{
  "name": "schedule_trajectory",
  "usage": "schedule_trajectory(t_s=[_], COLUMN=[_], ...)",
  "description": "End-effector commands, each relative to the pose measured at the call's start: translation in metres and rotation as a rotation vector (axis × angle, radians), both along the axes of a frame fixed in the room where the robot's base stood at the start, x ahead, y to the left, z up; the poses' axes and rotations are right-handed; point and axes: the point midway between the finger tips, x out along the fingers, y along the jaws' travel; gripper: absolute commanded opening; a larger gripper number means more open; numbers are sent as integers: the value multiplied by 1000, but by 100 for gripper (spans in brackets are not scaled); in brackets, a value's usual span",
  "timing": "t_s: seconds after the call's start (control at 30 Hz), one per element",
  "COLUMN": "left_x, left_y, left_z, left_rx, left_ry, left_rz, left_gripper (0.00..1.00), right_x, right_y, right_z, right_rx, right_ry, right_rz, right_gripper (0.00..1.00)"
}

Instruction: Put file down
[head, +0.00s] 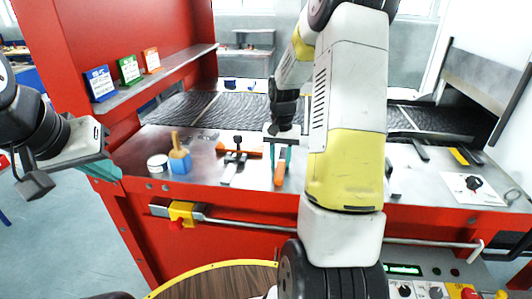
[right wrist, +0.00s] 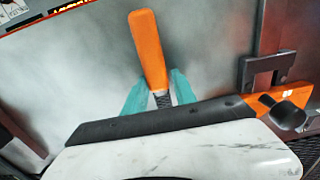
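The file's orange handle (head: 280,173) points toward the front edge of the red bench in the head view. In the right wrist view the handle (right wrist: 147,48) points up the picture, and a short dark piece of shaft shows below it. My right gripper (right wrist: 160,82) has a teal finger on each side of the file, close against the handle's base. It appears shut on it. The rest of the file is hidden behind my gripper body. The file is low over the metal top; whether it touches is unclear. My left gripper (head: 106,167) is off the bench's left side, its finger opening unclear.
A blue holder with a brush (head: 180,164) and a white tin (head: 157,164) stand left. An orange bar with black knob (head: 238,148) lies close beside the file. A black mesh belt (head: 225,108) runs behind. A white sheet (head: 472,188) lies right.

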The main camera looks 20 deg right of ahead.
Motion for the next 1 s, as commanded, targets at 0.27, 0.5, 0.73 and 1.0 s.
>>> schedule_trajectory(t_s=[0.27,0.5,0.73,1.0], left_x=[0,0,0,0], left_y=[0,0,0,0], left_z=[0,0,0,0], left_rx=[0,0,0,0], left_ry=[0,0,0,0], left_rz=[0,0,0,0], left_gripper=[0,0,0,0], right_x=[-4,-2,-2,-14], right_y=[-5,-3,-2,9], right_z=[14,69,109,140], right_rx=[-4,-3,-2,2], right_ry=[12,5,5,-32], right_rz=[-6,-4,-3,29], right_gripper=[49,49,49,49])
